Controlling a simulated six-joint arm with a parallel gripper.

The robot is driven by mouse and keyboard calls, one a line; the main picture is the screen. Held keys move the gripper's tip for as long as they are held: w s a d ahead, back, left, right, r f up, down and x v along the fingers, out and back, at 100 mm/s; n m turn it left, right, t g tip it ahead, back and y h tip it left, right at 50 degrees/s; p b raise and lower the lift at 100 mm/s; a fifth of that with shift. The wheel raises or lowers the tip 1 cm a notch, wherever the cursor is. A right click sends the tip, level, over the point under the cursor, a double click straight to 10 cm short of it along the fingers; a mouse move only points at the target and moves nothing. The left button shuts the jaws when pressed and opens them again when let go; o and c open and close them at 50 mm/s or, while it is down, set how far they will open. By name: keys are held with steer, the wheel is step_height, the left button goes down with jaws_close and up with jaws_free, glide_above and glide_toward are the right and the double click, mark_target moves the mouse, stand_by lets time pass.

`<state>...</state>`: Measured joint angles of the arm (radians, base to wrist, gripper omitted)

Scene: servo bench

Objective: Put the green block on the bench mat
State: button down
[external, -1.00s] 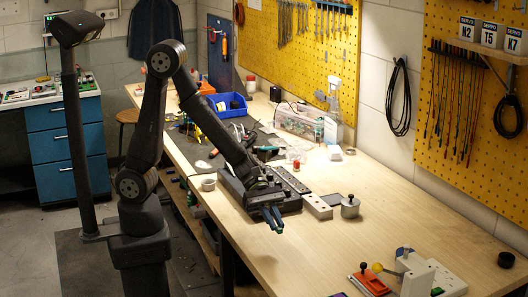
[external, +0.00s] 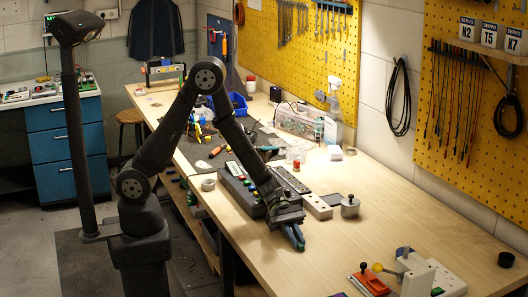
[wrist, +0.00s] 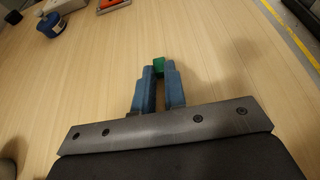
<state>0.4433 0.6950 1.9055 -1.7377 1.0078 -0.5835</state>
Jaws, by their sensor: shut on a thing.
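The green block (wrist: 158,63) shows in the wrist view between the tips of my gripper's blue fingers, (wrist: 159,76) which are shut on it. In the external view my gripper (external: 297,240) points down low over the bare wood near the bench's front edge, and the block is hidden there. I cannot tell whether the block touches the bench top. The dark bench mat (external: 196,154) lies farther back along the bench, to the left of my gripper, with tools and small parts on it and my arm crossing in front of part of it.
A dark button box (external: 236,190), a pale block (external: 318,207) and a metal pot (external: 350,206) stand behind my gripper. A red-orange fixture (external: 370,281) and a white lever device (external: 415,275) are at the front right. Bare wood lies between.

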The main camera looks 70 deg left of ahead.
steer(key=shift+f, duration=0.15)
steer(key=c, duration=1.5)
jaws_free()
steer(key=shift+r, duration=0.25)
steer(key=v, duration=1.1)
steer(key=shift+a, duration=0.15)
steer(key=shift+o, duration=1.2)
steer(key=shift+a+r, duration=0.1)
steer(key=shift+a, duration=0.25)
